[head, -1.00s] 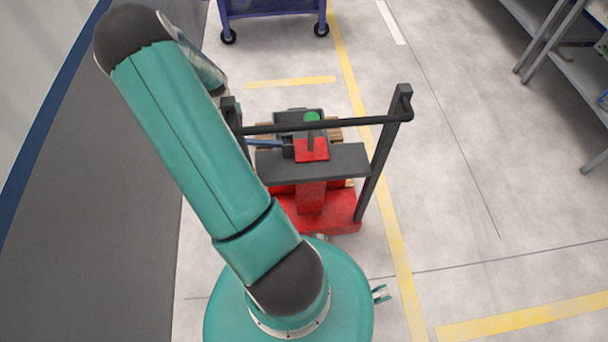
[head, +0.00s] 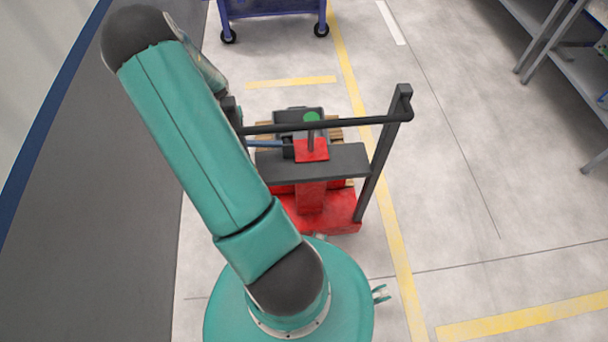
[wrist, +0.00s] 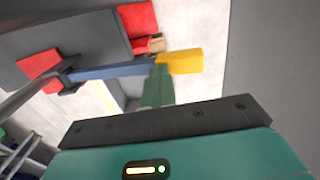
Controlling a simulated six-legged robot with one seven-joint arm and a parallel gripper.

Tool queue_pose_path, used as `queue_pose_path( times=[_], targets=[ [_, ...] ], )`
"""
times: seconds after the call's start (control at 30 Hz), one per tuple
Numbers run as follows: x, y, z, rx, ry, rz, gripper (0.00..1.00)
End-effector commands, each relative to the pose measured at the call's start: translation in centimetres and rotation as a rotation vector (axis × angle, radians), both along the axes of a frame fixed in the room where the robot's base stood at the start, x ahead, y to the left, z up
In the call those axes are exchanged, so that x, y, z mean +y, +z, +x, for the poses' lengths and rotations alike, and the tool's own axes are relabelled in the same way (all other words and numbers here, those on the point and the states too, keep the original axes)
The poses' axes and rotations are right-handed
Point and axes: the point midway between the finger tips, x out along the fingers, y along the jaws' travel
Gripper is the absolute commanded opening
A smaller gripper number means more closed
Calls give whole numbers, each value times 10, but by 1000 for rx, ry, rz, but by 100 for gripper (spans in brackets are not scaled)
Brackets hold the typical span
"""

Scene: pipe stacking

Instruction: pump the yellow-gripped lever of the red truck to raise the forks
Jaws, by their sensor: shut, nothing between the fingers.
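The red truck (head: 325,212) stands just beyond my base, with a dark grey deck and a black push frame. Its blue-grey lever (head: 265,143) sticks out to the left in the head view, where my arm covers its outer end. In the wrist view the lever (wrist: 110,71) runs across to its yellow grip (wrist: 183,62). My gripper (wrist: 160,70) is shut and empty, its fingertips overlapping the inner end of the yellow grip. I cannot tell whether they touch it. The gripper is hidden in the head view. The forks are not clearly visible.
The black push frame (head: 330,123) rises above the truck beside my arm. A blue cart (head: 270,8) stands at the back and a grey shelf (head: 565,60) at the right. The floor right of the truck is clear.

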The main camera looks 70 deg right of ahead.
Motion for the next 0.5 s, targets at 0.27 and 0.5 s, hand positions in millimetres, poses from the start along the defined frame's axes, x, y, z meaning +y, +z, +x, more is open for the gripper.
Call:
queue_pose_path(
  times=[0.27, 0.5],
  targets=[
    [0, 42, 2, -4, 2, -2, 0],
    [0, 76, 2, -3, 2, -2, 0]
  ],
)
